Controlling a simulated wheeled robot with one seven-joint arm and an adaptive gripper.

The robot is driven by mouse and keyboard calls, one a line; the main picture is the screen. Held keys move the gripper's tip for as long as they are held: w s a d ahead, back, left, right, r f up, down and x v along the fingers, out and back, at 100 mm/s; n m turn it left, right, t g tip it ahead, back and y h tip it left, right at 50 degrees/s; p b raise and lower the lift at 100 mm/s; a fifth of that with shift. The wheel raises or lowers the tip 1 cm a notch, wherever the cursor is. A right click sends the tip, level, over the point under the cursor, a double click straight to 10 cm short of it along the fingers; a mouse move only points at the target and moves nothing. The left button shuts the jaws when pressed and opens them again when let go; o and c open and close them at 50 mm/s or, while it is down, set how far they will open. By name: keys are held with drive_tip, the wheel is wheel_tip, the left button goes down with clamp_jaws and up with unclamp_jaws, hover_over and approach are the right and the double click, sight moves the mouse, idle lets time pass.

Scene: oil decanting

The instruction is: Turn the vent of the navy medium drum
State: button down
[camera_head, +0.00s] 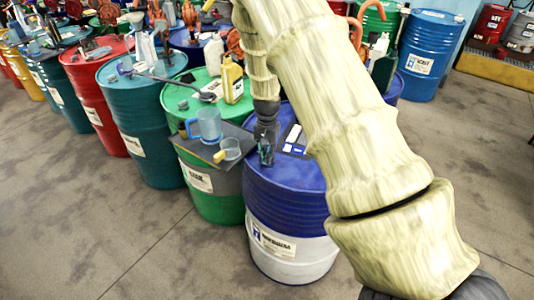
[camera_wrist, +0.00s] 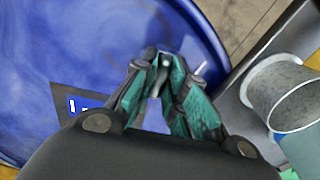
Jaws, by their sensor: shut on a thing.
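The navy medium drum (camera_head: 283,205) stands upright in the head view, blue above and white below, with a "MEDIUM" label on its front. Its blue top fills much of the wrist view (camera_wrist: 75,45). My gripper (camera_head: 265,155) points down over the top's left front part. In the wrist view the teal-padded fingers of my gripper (camera_wrist: 157,65) come together near the rim, shut on a small grey piece, the vent (camera_wrist: 154,84). The fingers hide most of the vent, so I cannot tell how far it is turned.
A dark tray (camera_head: 222,163) with a blue jug (camera_head: 208,125) and a grey cup (camera_head: 230,148) sits close left of my gripper, partly on the green drum (camera_head: 215,203). A yellow bottle (camera_head: 232,80) stands behind. The floor in front is clear.

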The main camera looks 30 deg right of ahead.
drive_tip(key=m+p, duration=0.1)
drive_tip(key=m, duration=0.4)
drive_tip(key=shift+w+r+m, duration=0.1)
drive_tip(key=shift+w+m, duration=0.05)
drive_tip(key=shift+m, duration=0.25)
idle(0.4)
drive_tip(key=c, duration=1.4)
unclamp_jaws()
drive_tip(key=shift+c, duration=0.2)
wheel_tip(320, 180, up, 12)
